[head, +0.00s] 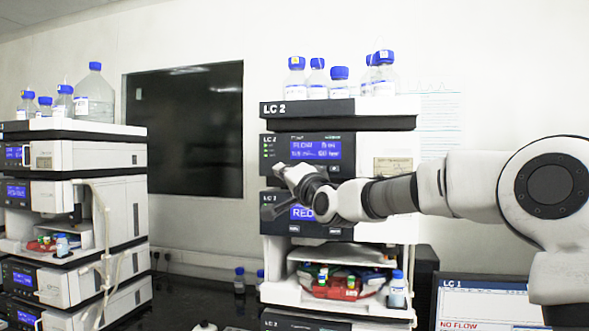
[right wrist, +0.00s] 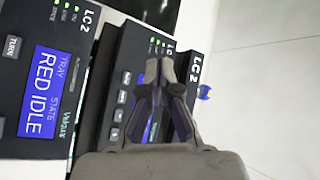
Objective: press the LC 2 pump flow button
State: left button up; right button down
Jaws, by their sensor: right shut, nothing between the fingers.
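The LC 2 stack (head: 340,108) stands in the middle of the head view. Its pump module has a blue flow display (head: 315,150), with small text I can only partly read. My right gripper (head: 283,192) is in front of the stack, at about the height between the pump module and the module below, and partly covers that lower display. In the right wrist view the gripper (right wrist: 158,70) is shut and empty, in front of the pump panel (right wrist: 137,52). It hides much of that display. A row of dark buttons (right wrist: 122,97) shows beside the fingers. I cannot tell whether the fingertips touch the panel. My left gripper is out of view.
The tray module display (right wrist: 42,92) reads RED IDLE, with a TURN button (right wrist: 13,46). Blue-capped bottles (head: 317,80) stand on top of the stack. Another stack (head: 90,155) stands at left. A monitor (head: 485,300) reading NO FLOW for LC 1 stands at lower right.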

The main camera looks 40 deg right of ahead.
jog(key=w+d+p, duration=0.5)
jog(key=d+p, duration=0.1)
jog(key=shift+w+d+p, duration=0.25)
jog(key=shift+d+p, duration=0.1)
dwell(1.1)
jog(key=shift+w+d+p, duration=0.25)
jog(key=shift+d+p, duration=0.1)
jog(key=shift+p, duration=0.15)
